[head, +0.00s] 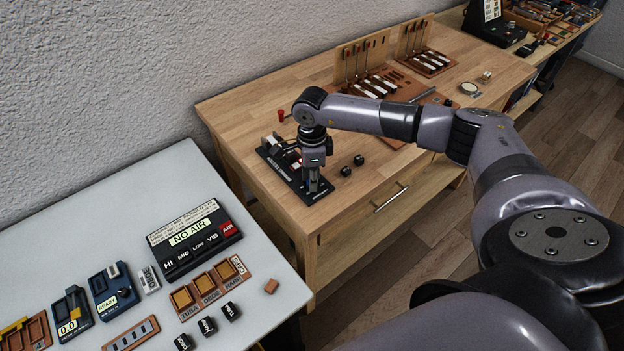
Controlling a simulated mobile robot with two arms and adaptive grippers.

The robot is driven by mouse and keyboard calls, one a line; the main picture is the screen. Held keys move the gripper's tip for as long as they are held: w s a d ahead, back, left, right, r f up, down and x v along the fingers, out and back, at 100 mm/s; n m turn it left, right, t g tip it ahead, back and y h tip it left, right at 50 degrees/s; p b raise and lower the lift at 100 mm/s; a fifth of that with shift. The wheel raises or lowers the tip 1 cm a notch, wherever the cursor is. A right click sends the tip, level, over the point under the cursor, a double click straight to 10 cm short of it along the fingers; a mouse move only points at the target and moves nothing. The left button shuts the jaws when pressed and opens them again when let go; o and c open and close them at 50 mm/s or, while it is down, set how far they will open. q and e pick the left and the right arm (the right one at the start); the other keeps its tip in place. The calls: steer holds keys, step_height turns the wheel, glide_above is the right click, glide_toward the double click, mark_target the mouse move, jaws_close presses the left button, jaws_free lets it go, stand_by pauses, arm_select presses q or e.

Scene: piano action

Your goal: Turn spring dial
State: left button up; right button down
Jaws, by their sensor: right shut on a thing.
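A long black device (282,174) lies on the wooden workbench near its left front corner, with pale lettering along its front side and small light and red parts on top. My right gripper (313,190) points down at the near right end of this device. Its fingers are shut on what looks like the spring dial, which they hide almost completely. I cannot tell the dial's setting. My left gripper is out of view.
Two small black blocks (352,165) lie right of the device. Racks with hammers (376,82) and a round gauge (469,88) stand farther back. A white table (130,190) at left holds a NO AIR panel (195,240) and several small devices.

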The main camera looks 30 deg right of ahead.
steer(key=c, duration=1.3)
jaws_free()
step_height(320, 180, up, 12)
steer(key=shift+r, duration=0.1)
